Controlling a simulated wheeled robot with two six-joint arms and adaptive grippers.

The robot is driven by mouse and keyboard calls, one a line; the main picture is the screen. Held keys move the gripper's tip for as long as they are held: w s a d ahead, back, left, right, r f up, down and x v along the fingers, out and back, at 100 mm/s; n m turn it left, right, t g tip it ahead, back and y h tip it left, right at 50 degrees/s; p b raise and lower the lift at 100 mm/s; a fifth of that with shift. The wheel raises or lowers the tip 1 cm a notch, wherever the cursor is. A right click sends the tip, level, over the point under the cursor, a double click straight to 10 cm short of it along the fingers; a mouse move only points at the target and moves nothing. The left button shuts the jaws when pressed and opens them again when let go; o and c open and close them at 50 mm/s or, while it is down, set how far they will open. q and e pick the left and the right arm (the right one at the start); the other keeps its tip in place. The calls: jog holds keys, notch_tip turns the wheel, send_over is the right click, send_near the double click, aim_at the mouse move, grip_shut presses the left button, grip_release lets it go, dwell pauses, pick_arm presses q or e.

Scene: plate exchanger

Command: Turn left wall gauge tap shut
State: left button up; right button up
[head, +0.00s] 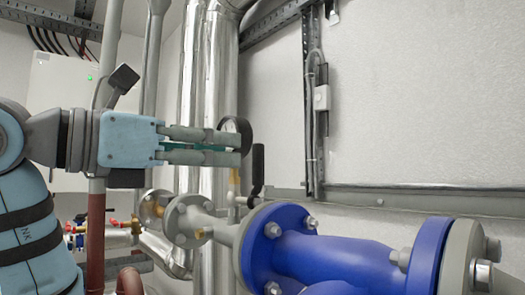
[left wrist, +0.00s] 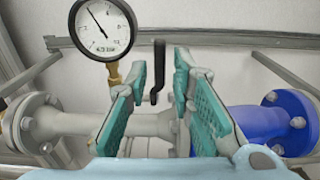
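The wall gauge (head: 236,126) is partly hidden behind my left gripper in the head view. In the left wrist view the gauge (left wrist: 103,28) shows a white round dial with a black rim on a brass stem. The tap's black lever handle (head: 258,168) stands upright just right of my left fingertips. In the left wrist view the handle (left wrist: 157,72) shows between the two fingers, apart from both. My left gripper (head: 238,148) is open and empty, its teal pads (left wrist: 160,76) on either side of the handle in the picture. My right gripper is not in view.
A grey flanged pipe (left wrist: 70,124) runs below the handle to a blue valve body (head: 325,255). Shiny vertical pipes (head: 208,75) stand behind my left gripper. A wall conduit with a small box (head: 321,98) is at the right. The pale wall (head: 430,95) is clear.

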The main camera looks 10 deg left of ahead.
aim_at(253, 154)
pick_arm(q)
jog(key=x, duration=0.7)
jog(key=shift+w+d+p, duration=0.25)
jog(key=shift+w+p, duration=0.05)
jog(key=shift+p, duration=0.05)
grip_shut()
